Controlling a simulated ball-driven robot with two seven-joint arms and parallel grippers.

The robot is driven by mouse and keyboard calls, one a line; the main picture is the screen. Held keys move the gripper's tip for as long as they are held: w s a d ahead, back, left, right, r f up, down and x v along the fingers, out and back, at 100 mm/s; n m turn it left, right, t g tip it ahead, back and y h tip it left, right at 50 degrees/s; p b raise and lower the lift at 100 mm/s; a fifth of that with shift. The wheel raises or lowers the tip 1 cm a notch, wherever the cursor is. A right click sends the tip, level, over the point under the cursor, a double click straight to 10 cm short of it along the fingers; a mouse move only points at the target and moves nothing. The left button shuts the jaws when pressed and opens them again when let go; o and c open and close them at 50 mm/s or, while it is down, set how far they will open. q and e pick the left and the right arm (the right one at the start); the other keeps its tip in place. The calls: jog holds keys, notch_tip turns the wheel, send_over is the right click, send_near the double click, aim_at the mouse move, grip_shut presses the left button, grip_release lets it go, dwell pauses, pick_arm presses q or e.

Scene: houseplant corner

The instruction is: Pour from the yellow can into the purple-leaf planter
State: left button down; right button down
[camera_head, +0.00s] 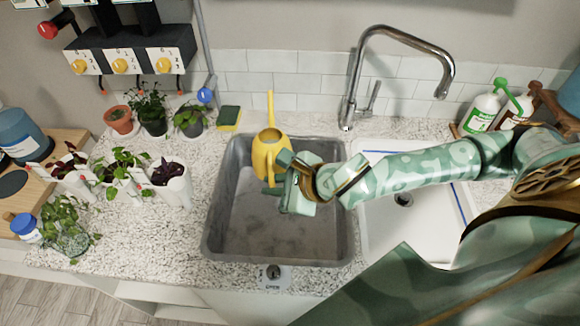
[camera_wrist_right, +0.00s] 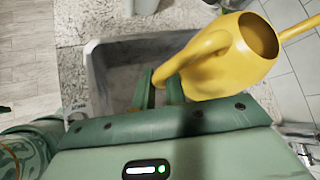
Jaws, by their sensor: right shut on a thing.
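The yellow can (camera_head: 268,153) is at the back of the grey basin, roughly upright, its long spout pointing toward the back wall. My right gripper (camera_head: 279,180) is shut on its handle; the wrist view also shows the yellow can (camera_wrist_right: 232,62) with its handle between the green fingers (camera_wrist_right: 160,92). I cannot tell how high the can is above the basin floor. A white planter with dark purple leaves (camera_head: 175,188) stands on the counter left of the basin. Another white planter with dark reddish-purple leaves (camera_head: 77,184) stands farther left. My left gripper is not in view.
A white planter with green leaves (camera_head: 130,185) stands between the purple ones. Small potted plants (camera_head: 153,125) and a sponge (camera_head: 229,118) are behind. The grey basin (camera_head: 212,225) has a raised rim. A tall faucet (camera_head: 350,95) rises at the back right.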

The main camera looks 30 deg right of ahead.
jog(key=s+a+n+g+y+p, duration=0.1)
jog(key=s+a+n+g+y, duration=0.15)
jog(key=s+a, duration=0.5)
jog(key=s+a+n+g+y+p, duration=0.1)
jog(key=s+a+n, duration=0.3)
jog(key=a, duration=0.7)
jog(key=shift+m+g, duration=0.55)
jog(key=shift+m, duration=0.1)
jog(key=w+f+b, duration=0.1)
jog(key=b, duration=0.1)
jog(key=w+f+b, duration=0.1)
jog(key=w+f, duration=0.1)
jog(key=shift+w+d+b, duration=0.15)
jog(key=shift+d+b, duration=0.25)
jog(key=shift+f, duration=0.1)
jog(key=shift+s+r+m+g+p, duration=0.25)
jog(key=shift+r+p, duration=0.35)
jog(key=shift+p, duration=0.65)
